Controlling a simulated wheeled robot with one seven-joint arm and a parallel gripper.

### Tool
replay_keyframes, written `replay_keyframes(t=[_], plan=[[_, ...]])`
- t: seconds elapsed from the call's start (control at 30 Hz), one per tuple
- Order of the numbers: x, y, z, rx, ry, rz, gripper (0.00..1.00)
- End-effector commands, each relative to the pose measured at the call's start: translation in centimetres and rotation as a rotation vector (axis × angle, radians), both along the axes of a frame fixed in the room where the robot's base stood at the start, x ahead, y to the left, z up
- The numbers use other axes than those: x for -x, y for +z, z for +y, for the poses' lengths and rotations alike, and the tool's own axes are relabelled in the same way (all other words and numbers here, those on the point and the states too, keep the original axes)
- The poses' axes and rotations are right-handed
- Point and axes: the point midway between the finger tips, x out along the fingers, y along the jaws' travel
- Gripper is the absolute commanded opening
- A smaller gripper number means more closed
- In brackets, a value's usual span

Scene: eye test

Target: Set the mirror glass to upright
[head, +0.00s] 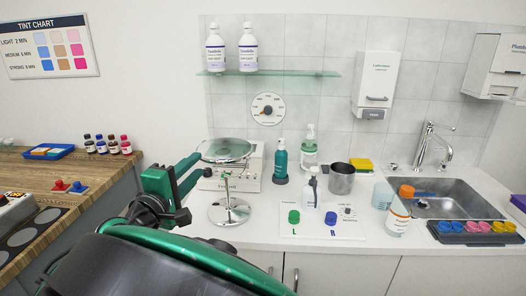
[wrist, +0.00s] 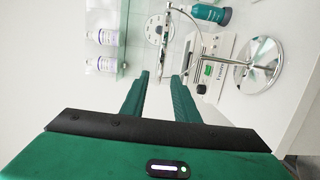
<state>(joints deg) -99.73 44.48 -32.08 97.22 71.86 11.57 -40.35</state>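The mirror glass (head: 226,150) is a round disc in a thin rim, lying nearly flat at the top of a chrome stand (head: 230,210) on the counter. In the wrist view, which is turned sideways, the glass (wrist: 165,42) shows almost edge-on, and the stand's round base (wrist: 259,66) is at the right. My gripper (head: 206,163) has two green fingers, at the left side of the glass in the head view. In the wrist view my gripper (wrist: 160,76) is open with a gap between the fingers and nothing held. Whether a fingertip touches the rim cannot be told.
A white box-shaped device (head: 245,172) stands behind the mirror. A panel (head: 300,229) with green and blue knobs, a teal bottle (head: 280,158) and a metal cup (head: 342,178) are to the right. A glass shelf (head: 290,73) holds two bottles above. The sink (head: 455,200) is far right.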

Motion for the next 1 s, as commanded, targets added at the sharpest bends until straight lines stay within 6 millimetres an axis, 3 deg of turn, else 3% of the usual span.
replay_keyframes(t=[0.3,0.5,0.93,1.0], plan=[[-5.7,0.0,-1.4,0.000,-0.006,-0.001,0.28],[-8.0,0.0,-1.9,-0.001,-0.005,0.001,0.28],[-8.8,0.0,-2.0,0.000,-0.004,0.000,0.28],[-8.8,0.0,-2.0,0.000,-0.004,0.000,0.11]])
